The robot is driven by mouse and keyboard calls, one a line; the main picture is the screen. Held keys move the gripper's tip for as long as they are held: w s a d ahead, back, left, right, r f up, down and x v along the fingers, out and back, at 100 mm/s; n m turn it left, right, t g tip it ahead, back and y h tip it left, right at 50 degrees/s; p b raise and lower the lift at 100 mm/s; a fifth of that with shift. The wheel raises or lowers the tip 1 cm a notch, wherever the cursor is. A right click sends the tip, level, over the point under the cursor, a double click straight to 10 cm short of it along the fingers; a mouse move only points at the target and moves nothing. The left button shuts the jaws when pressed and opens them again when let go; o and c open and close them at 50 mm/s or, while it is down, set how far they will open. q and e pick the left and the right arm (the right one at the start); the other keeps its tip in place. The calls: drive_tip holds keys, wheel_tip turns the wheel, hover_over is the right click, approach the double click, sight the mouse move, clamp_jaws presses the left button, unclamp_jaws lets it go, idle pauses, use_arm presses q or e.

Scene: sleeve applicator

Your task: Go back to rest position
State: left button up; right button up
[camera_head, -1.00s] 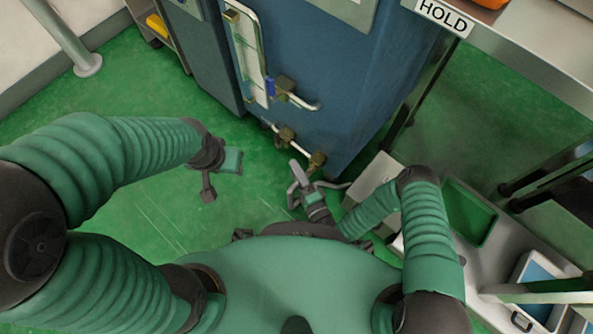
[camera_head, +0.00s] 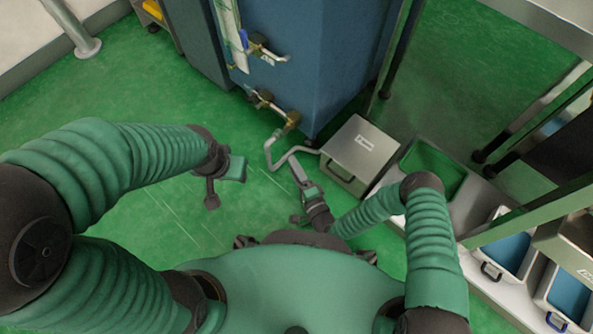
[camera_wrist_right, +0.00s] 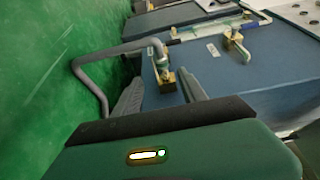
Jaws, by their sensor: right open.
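My right gripper (camera_head: 300,172) is in front of my body at the middle of the head view, near the foot of the blue cabinet (camera_head: 318,70). In the right wrist view its two fingers (camera_wrist_right: 161,92) stand apart, with nothing held between them. A brass valve (camera_wrist_right: 163,76) of the cabinet shows beyond the gap. A bent grey pipe (camera_wrist_right: 92,85) runs behind the left finger; whether they touch is unclear. My left gripper (camera_head: 222,180) hangs low over the green floor at left, clear of the cabinet. Its finger gap cannot be made out.
A metal box (camera_head: 360,150) and a green tray (camera_head: 434,165) stand right of my right gripper. Blue-lined bins (camera_head: 510,245) sit further right, below a steel table (camera_head: 540,22). A post (camera_head: 70,28) stands at upper left. Floor (camera_head: 120,90) at left is open.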

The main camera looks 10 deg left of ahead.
drive_tip(key=shift+s, duration=0.1)
idle(0.4)
drive_tip(key=w+d+r+n+g+h+p, duration=0.2)
drive_tip(key=d+r+n+g+h+p, duration=0.4)
drive_tip(key=d+r+n+g+p, duration=0.7)
drive_tip(key=s+d+r+m+h, duration=0.1)
drive_tip(key=s+d+r, duration=0.35)
drive_tip(key=r, duration=0.25)
drive_tip(key=s+d+r+h, duration=0.2)
drive_tip(key=s+d+r, duration=0.2)
drive_tip(key=s+r, duration=0.25)
drive_tip(key=s+d+r+m+h, duration=0.1)
drive_tip(key=s+d+r, duration=0.4)
drive_tip(key=r, duration=0.3)
wheel_tip(320, 180, up, 37)
drive_tip(key=p, duration=3.7)
drive_tip(key=shift+w+a+f+t, duration=0.15)
drive_tip(key=shift+w+a+t, duration=0.05)
drive_tip(key=shift+a+t, duration=0.1)
